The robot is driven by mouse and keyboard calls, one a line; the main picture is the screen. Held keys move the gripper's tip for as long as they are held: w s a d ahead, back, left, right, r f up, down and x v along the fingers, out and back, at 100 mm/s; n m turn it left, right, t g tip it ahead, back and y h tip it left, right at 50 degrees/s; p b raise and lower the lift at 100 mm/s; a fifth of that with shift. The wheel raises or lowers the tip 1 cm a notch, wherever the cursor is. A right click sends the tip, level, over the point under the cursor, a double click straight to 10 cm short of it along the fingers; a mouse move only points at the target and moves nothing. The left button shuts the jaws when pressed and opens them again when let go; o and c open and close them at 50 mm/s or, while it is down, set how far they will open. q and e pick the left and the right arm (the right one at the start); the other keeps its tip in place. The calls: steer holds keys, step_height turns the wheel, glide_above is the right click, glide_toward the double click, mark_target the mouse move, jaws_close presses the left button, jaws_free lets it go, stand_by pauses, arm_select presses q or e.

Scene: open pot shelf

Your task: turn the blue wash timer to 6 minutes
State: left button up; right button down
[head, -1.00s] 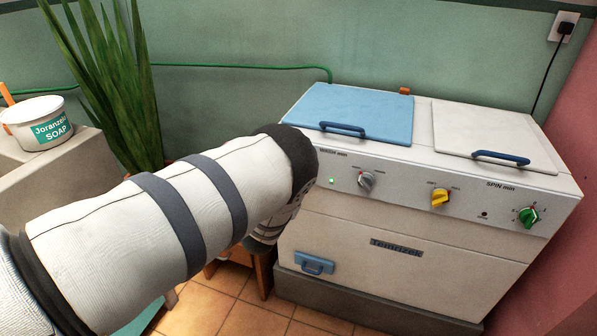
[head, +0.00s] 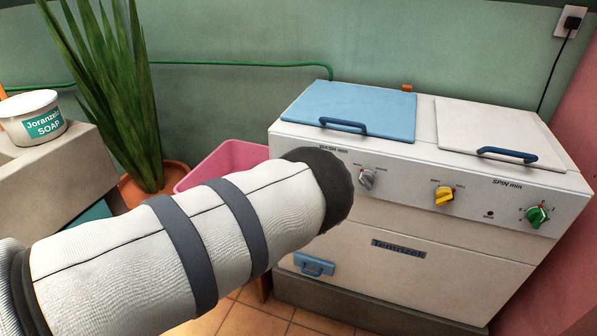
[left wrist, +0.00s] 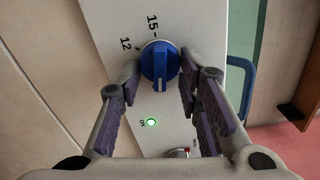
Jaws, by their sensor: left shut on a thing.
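The blue wash timer (left wrist: 160,62) is a round knob with a raised grip bar on the washer's pale panel, seen in the left wrist view. The marks 15 and 12 show above it and to its upper left; its other marks are hidden or out of frame. I cannot tell which mark its pointer meets. My left gripper (left wrist: 160,75) has a finger on each side of the knob and is shut on it. In the head view my left arm hides the knob and the gripper. The washer (head: 450,260) stands at the right. My right gripper is not in view.
A green light (left wrist: 152,122) glows on the panel. The front also has a grey knob (head: 367,179), a yellow knob (head: 444,196) and a green knob (head: 537,216). A pink basket (head: 225,163) and potted plant (head: 115,90) stand left of the washer.

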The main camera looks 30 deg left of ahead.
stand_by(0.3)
arm_select(q)
steer(key=o, duration=1.1)
steer(key=shift+a, duration=0.1)
steer(key=v, duration=1.2)
